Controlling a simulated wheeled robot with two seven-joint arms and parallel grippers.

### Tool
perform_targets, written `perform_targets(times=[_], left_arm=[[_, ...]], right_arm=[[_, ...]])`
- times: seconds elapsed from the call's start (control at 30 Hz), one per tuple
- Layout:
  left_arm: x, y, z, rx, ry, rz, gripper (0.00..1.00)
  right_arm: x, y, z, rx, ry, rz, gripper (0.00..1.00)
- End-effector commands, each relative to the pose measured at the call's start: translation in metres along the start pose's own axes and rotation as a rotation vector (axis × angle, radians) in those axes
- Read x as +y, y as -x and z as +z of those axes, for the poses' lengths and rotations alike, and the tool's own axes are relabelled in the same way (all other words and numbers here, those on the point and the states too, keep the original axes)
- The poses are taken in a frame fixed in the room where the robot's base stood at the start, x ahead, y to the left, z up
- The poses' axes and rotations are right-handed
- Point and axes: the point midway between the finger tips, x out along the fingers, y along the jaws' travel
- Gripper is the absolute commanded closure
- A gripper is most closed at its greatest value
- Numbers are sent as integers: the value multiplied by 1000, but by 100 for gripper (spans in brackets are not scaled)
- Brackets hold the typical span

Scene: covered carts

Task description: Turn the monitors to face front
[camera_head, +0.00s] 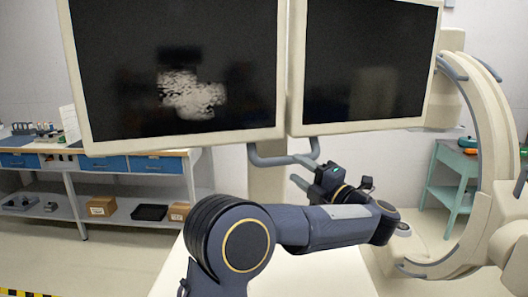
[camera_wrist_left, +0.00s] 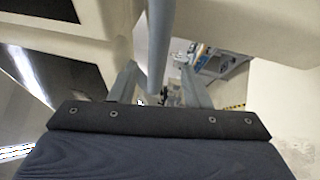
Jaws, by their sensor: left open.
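Two dark-screened monitors in cream frames, the left monitor (camera_head: 180,65) and the right monitor (camera_head: 365,60), hang side by side at the top of the head view. The two screens are slightly angled to each other. A grey handle bar (camera_head: 268,160) curves below their inner lower corners. My left gripper (camera_head: 301,172) is at the right part of this bar, below the monitors. In the left wrist view, the gripper (camera_wrist_left: 160,88) is open, with the grey bar (camera_wrist_left: 160,45) between its fingers. Whether the fingers touch the bar cannot be told. My right gripper is not in view.
A workbench (camera_head: 150,164) with blue drawers and boxes on its lower shelf stands at the left. A large cream C-shaped arm (camera_head: 490,120) stands close at the right, with a green cart (camera_head: 452,180) behind it. A white surface (camera_head: 320,275) lies below my arm.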

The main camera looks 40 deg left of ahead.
Motion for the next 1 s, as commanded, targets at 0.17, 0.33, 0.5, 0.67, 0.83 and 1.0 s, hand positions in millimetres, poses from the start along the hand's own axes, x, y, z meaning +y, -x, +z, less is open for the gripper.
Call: perform_targets(times=[0.17, 0.33, 0.5, 0.67, 0.83, 1.0], left_arm=[[2, -20, -1, 8, 0, 1, 57], [3, -50, -2, 9, 0, 1, 57], [2, -70, -1, 5, 1, 0, 57], [0, -77, -1, 3, 1, 1, 57], [0, -77, -1, 3, 1, 1, 57], [0, -76, -1, 2, 1, 0, 73]], right_arm=[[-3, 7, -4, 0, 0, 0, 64], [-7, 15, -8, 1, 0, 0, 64], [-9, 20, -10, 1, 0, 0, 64], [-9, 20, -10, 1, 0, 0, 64], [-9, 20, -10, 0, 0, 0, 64], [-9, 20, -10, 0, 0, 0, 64]])
